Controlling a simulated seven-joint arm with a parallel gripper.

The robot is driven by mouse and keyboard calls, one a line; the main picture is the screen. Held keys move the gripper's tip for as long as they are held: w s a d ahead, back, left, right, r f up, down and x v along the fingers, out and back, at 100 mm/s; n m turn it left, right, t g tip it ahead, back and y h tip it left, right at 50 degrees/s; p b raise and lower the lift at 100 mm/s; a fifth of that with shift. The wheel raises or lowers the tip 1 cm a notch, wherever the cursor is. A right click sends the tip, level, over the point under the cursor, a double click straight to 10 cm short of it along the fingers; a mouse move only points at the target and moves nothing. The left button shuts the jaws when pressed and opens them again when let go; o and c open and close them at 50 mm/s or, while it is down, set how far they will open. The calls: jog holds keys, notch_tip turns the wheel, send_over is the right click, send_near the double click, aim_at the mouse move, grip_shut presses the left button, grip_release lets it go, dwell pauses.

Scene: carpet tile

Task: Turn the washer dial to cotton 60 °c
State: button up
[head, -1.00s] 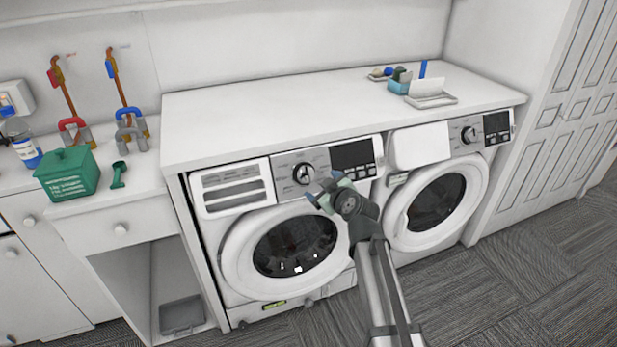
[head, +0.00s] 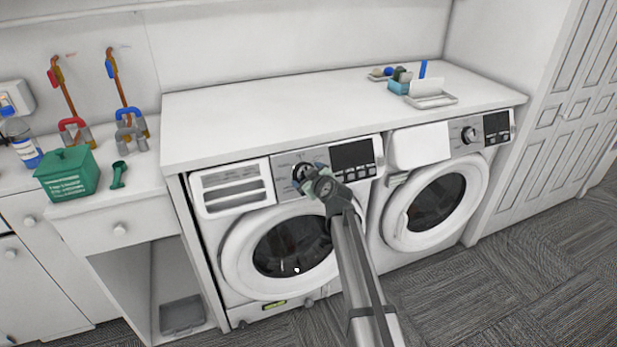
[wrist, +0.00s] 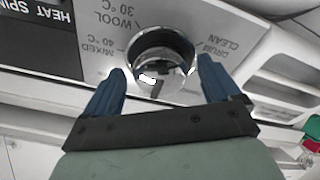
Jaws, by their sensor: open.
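The washer (head: 285,245) is the left of two front-loading machines under the counter. Its round chrome dial (wrist: 160,50) shows between my fingers in the wrist view, with upside-down labels around it reading wool 30 °C, mixed 40 °C and drum clean. No cotton 60 °C label is readable; my gripper may hide it. A dark mark shows on the dial face, but I cannot tell its setting. In the head view the dial (head: 301,170) is partly covered by my gripper (head: 311,178). My gripper (wrist: 161,66) is open, with one blue finger on each side of the dial; contact is unclear.
A second machine (head: 432,203) with its own dial (head: 468,134) stands to the right. The white counter (head: 290,110) above is mostly clear. A detergent drawer (head: 232,190) sits left of the panel. A green box (head: 68,174) stands on the left counter.

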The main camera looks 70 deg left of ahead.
jog(key=c, duration=1.1)
jog(key=shift+o, duration=0.2)
jog(key=shift+m, duration=0.3)
jog(key=m, duration=0.3)
jog(key=shift+s+m, duration=0.1)
jog(key=shift+m, duration=0.3)
jog(key=shift+r+m+t, duration=0.1)
jog(key=shift+m+t, duration=0.5)
jog(key=shift+m, duration=1.8)
